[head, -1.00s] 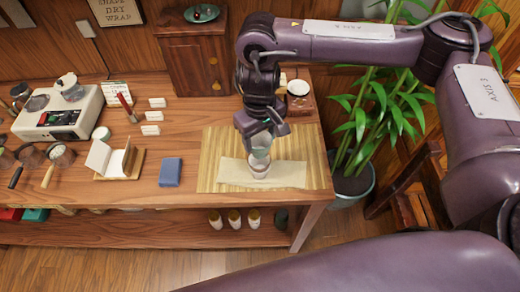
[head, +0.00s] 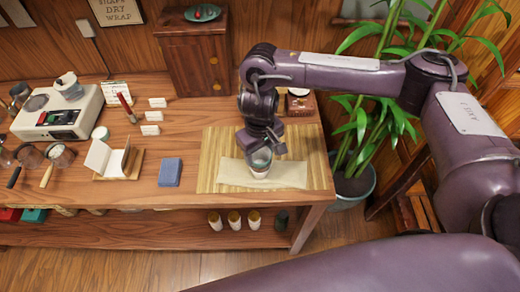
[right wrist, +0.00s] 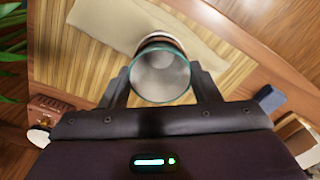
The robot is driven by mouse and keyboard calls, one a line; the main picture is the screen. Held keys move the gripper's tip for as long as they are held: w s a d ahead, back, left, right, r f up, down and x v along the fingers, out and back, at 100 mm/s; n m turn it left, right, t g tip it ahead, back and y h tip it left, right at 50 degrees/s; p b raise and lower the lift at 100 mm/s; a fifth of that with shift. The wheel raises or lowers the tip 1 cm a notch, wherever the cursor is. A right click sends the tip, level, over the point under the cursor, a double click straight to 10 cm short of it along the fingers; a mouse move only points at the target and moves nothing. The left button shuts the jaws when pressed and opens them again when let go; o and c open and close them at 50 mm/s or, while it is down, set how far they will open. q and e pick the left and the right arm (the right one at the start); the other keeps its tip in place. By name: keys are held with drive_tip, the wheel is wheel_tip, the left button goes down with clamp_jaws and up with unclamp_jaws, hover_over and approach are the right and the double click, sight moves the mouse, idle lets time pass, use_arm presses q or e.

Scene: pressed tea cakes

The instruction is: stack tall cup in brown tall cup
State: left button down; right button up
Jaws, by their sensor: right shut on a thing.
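The tall cup (head: 261,155), greyish with a teal rim, is between the fingers of my right gripper (head: 262,148). In the right wrist view my right gripper (right wrist: 160,84) is shut on the tall cup (right wrist: 160,76), and I look into its empty inside. The brown tall cup (head: 259,173) stands on the pale cloth directly below. Its brown-edged rim (right wrist: 157,37) shows just past the held cup in the right wrist view. The held cup overlaps it and looks lowered at least partly into it; how deep is hidden. My left gripper is not in view.
The pale cloth (head: 290,174) lies on a bamboo mat (head: 215,145) at the table's right end. A wooden cabinet (head: 188,60) is behind, and a potted plant stands at the right.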

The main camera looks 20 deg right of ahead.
drive_tip(key=shift+f, duration=0.2)
drive_tip(key=o, duration=1)
drive_tip(key=shift+r, duration=0.1)
wheel_tip(320, 180, up, 13)
drive_tip(key=shift+f, duration=0.15)
